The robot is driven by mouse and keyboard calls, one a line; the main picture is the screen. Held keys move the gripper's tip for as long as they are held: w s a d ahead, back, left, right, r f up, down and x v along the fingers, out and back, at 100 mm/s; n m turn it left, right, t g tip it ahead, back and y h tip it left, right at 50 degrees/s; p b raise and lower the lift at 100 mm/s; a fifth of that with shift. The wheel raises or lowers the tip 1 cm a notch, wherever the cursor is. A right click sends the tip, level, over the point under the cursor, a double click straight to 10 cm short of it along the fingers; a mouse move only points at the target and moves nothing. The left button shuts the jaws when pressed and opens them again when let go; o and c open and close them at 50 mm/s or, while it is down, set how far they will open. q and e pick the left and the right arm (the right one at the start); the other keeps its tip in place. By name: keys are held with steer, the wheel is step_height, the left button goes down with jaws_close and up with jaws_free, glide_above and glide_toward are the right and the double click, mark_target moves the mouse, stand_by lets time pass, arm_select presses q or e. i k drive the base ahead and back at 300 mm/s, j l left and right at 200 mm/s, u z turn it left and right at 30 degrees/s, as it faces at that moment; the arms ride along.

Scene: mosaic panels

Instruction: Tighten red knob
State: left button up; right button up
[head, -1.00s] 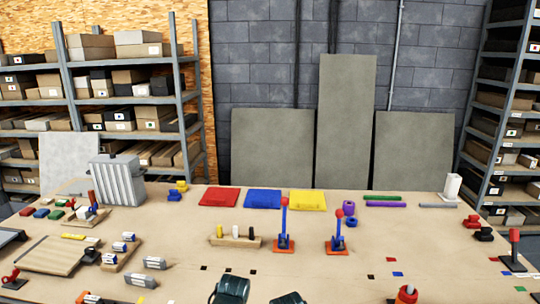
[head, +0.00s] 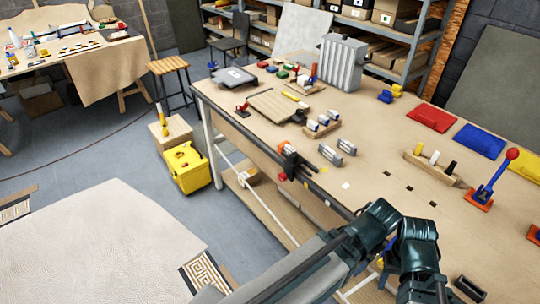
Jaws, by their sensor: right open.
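An orange-red and black clamp-like fixture (head: 290,162) sits on the table's front edge; I cannot tell for sure whether it bears the red knob. Another red knob (head: 512,154) tops a blue lever on an orange base at the right. A small red-handled piece (head: 242,106) stands near the table's left front. My dark arm links cross the bottom right, in front of the table's edge. My right gripper (head: 422,288) is low at the bottom edge, open, its fingers hard to make out, well apart from these red parts. My left gripper does not show.
The wooden table (head: 365,185) holds small blocks, a wooden tray (head: 275,105), a metal canister (head: 342,62) and coloured plates.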

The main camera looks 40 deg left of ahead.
mark_target(282, 177)
steer(key=j+u, duration=0.1)
steer(key=u, duration=0.85)
